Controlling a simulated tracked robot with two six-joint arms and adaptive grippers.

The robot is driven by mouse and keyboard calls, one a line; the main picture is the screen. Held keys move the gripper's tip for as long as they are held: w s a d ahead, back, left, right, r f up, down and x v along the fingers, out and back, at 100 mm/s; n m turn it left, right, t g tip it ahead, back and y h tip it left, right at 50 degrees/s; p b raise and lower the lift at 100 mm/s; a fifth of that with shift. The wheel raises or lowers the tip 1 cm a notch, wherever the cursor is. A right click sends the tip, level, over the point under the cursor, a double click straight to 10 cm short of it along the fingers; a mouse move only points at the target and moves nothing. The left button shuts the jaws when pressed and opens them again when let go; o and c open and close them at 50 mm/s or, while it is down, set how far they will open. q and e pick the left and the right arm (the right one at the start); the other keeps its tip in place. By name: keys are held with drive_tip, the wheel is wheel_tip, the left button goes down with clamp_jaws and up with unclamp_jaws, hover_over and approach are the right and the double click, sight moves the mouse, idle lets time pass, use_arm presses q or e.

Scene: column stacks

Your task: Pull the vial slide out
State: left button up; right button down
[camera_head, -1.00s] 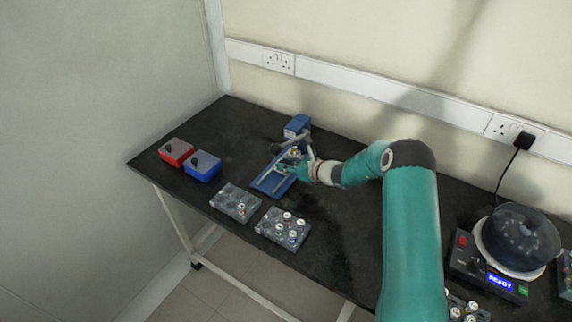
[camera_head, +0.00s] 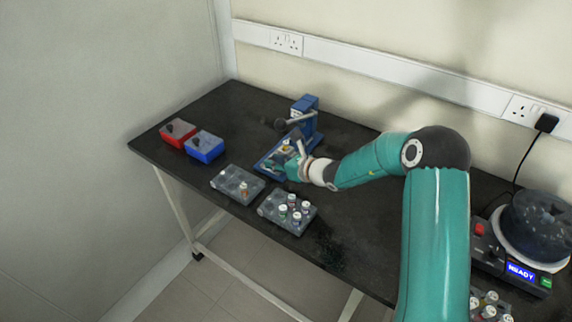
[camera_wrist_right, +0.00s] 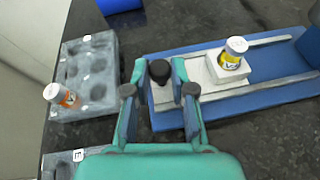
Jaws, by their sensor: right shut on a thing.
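The vial slide (camera_wrist_right: 180,98) is a pale carriage on the blue press base (camera_wrist_right: 225,105), with a dark round knob (camera_wrist_right: 160,70) at its outer end. A vial with a white cap and yellow label (camera_wrist_right: 232,55) stands upright on it, clear of the press column (camera_head: 306,112). My right gripper (camera_wrist_right: 159,80) has its fingers on either side of the knob and is shut on it. In the head view the right gripper (camera_head: 292,165) partly hides the slide. My left gripper is not in view.
Two grey vial racks (camera_head: 238,184) (camera_head: 270,207) stand in front of the press. Red (camera_head: 178,132) and blue (camera_head: 204,146) boxes are at the left. A round machine reading READY (camera_head: 518,270) is at the right. The press lever (camera_head: 298,120) sticks out above the base.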

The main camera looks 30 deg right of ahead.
drive_tip(key=shift+a, duration=0.25)
drive_tip(key=c, duration=1)
unclamp_jaws()
drive_tip(key=shift+s, duration=0.15)
drive_tip(key=shift+d+r, duration=0.1)
drive_tip(key=shift+s+d+r, duration=0.1)
drive_tip(key=shift+s, duration=0.15)
drive_tip(key=v, duration=1.1)
drive_tip(key=shift+s+d, duration=0.1)
drive_tip(key=shift+s, duration=0.05)
